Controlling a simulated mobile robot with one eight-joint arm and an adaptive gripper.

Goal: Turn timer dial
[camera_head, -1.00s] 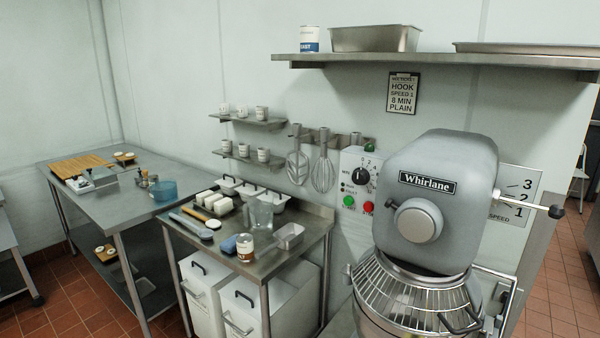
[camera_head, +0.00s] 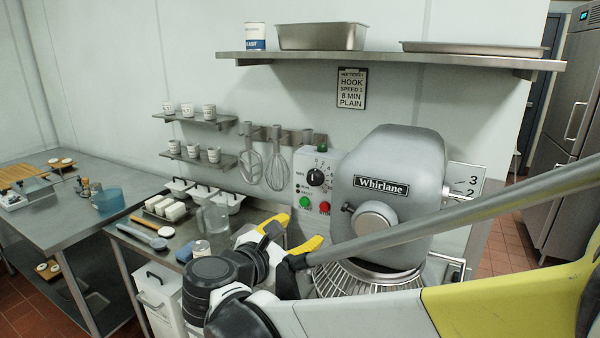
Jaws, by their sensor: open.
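The timer dial (camera_head: 316,177) is a round black knob with numbers around its top. A green button (camera_head: 304,202) and a red button (camera_head: 324,207) are below the dial. My gripper (camera_head: 296,232), with yellow-tipped fingers, is open and empty. It shows below the panel in the picture, apart from the dial. Its distance from the panel is hard to tell. The dial is in full view.
My arm covers the lower right and part of the mixer's wire guard (camera_head: 350,277). A wall shelf (camera_head: 400,60) with pans runs above. A posted card (camera_head: 351,88) reads hook, speed 1, 8 min, plain. Whisks (camera_head: 277,166) hang left of the panel.

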